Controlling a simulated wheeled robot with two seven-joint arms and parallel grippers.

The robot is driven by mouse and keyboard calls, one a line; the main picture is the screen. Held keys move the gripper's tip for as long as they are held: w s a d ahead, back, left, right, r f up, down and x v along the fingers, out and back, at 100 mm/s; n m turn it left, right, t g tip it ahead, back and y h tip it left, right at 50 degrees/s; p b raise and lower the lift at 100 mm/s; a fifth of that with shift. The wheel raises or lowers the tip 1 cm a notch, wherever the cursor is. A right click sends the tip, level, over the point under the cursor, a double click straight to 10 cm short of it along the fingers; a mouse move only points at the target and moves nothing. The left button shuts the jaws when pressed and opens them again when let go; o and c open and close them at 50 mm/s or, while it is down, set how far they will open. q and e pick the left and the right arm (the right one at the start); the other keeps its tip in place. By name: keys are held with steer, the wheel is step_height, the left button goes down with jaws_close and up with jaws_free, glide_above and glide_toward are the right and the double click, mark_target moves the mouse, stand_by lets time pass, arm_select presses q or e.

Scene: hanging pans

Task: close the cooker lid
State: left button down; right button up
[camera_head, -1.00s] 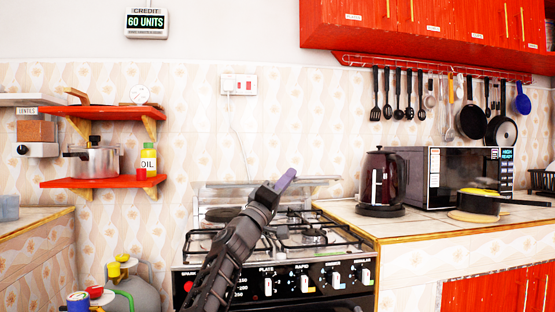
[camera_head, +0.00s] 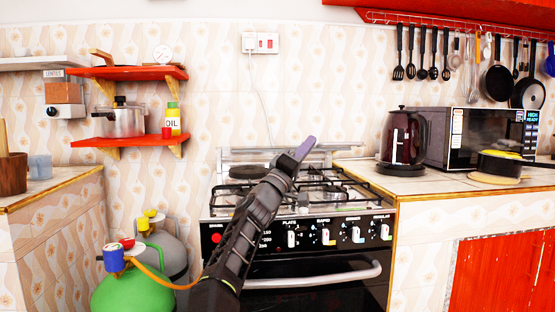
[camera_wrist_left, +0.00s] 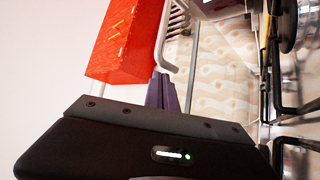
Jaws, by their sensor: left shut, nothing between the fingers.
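The cooker (camera_head: 300,222) stands against the tiled wall, with black pan supports and a row of knobs. Its lid (camera_head: 240,153) is raised at the back; a pale rim shows near the wall. My left gripper (camera_head: 303,147) reaches over the cooker from the front, its purple fingers shut and empty. In the head view its tip overlaps the right half of the lid rim; I cannot tell whether they touch. The left wrist view shows the purple fingers (camera_wrist_left: 162,92) together and the pan supports (camera_wrist_left: 277,75) at the right. My right gripper is not in view.
A dark kettle (camera_head: 403,138), a microwave (camera_head: 482,138) and a black pan (camera_head: 500,164) stand on the counter to the right. Left are red shelves (camera_head: 130,140) with a pot, and gas cylinders (camera_head: 132,290) on the floor. Utensils hang at upper right.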

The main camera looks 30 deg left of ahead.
arm_select(q)
steer(key=s+a+f+b, duration=0.2)
steer(key=s, duration=1.3)
steer(key=shift+s+a+f, duration=0.15)
steer(key=shift+s+f, duration=0.1)
steer(key=shift+s, duration=0.1)
